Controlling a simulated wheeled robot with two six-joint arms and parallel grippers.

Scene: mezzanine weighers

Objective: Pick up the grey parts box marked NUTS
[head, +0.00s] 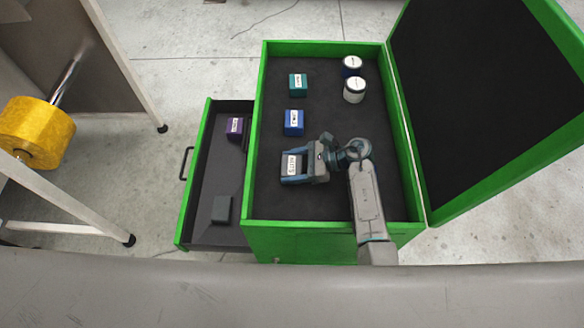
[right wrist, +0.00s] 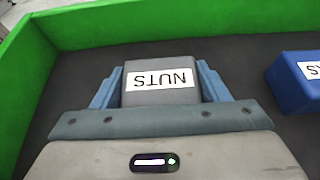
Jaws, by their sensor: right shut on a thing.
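The grey parts box marked NUTS (head: 291,163) is in the top compartment of the green chest (head: 320,48), near its left wall. My right gripper (head: 294,165) reaches in from the right side and is shut on this box. In the right wrist view the box (right wrist: 160,92) sits between the two blue fingers, with its label upside down. I cannot tell whether the box touches the compartment floor. My left gripper is not in view.
A blue box (head: 294,122), a teal box (head: 298,84) and two white-lidded jars (head: 354,90) stand in the same compartment. The open drawer (head: 205,190) at left holds a purple box (head: 235,127) and a dark grey box (head: 221,209). The open lid (head: 480,90) rises at right.

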